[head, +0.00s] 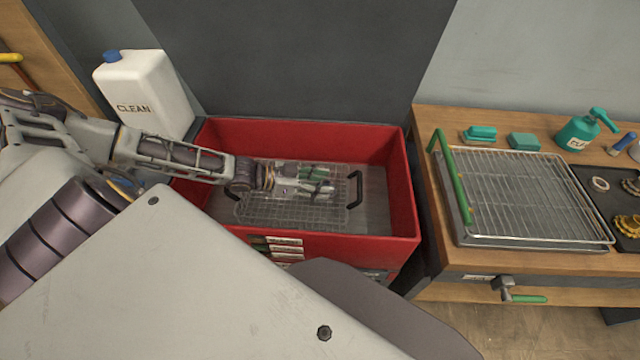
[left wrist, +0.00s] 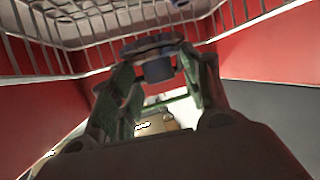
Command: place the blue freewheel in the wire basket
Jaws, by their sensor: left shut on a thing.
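The wire basket (head: 290,215), with black handles at its ends, sits inside the red tub (head: 330,237). My left gripper (head: 318,180) reaches in from the left, low over the basket, with its green finger pads toward the right. In the left wrist view, the left gripper (left wrist: 150,90) is shut on a dark bluish, ring-shaped part with a round hub, which looks like the blue freewheel (left wrist: 158,67). Basket wires show close beside it at the top of that view. The freewheel is not clear in the head view. Whether it touches the basket, I cannot tell. My right gripper is not in view.
A white jug marked CLEAN (head: 145,92) stands behind the tub's left corner. On the wooden bench at right are a wire rack (head: 530,195) with a green handle (head: 452,178), a teal spray bottle (head: 580,132) and a dark mat with gears. The tub's walls surround my gripper.

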